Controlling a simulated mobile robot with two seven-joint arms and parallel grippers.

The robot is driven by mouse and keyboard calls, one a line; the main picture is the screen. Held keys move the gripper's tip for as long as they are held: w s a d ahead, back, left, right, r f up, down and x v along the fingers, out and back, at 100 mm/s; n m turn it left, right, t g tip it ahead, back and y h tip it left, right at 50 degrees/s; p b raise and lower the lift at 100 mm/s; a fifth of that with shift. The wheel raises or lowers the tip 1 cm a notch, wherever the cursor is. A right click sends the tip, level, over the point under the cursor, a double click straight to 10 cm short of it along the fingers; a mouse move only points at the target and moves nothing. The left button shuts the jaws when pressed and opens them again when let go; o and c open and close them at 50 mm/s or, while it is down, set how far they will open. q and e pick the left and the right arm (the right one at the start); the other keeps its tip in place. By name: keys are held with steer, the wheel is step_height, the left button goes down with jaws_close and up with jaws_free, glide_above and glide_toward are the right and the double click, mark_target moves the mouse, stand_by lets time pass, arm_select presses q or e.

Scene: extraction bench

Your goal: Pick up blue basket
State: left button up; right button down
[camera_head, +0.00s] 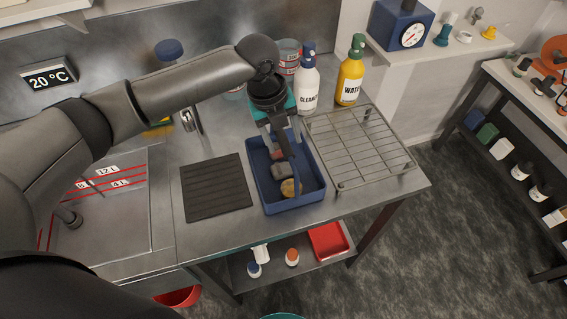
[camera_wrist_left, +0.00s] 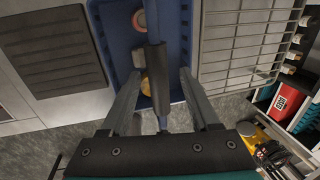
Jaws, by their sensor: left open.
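The blue basket (camera_head: 313,191) stands on the steel bench and also shows in the left wrist view (camera_wrist_left: 118,32). It holds a grey piece (camera_head: 281,171), a yellow-brown round piece (camera_head: 291,187) and a reddish round piece. Its handle has a dark grip (camera_wrist_left: 159,80) and arches over the middle. My left gripper (camera_head: 281,147) is above the basket, pointing down. In the left wrist view its open fingers (camera_wrist_left: 160,76) lie on either side of the handle grip, with gaps showing. The gripper partly hides the handle in the head view. My right gripper is not in view.
A dark ribbed mat (camera_head: 216,187) lies left of the basket, and a wire rack (camera_head: 360,148) stands close on its right. A white cleaner bottle (camera_head: 306,88) and a yellow water bottle (camera_head: 349,77) stand behind. The bench's front edge is just before the basket.

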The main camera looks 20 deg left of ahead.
arm_select(q)
steer(key=f, duration=0.4)
steer(key=shift+d, duration=0.4)
jaws_close()
steer(key=shift+w+r, duration=0.1)
stand_by(0.9)
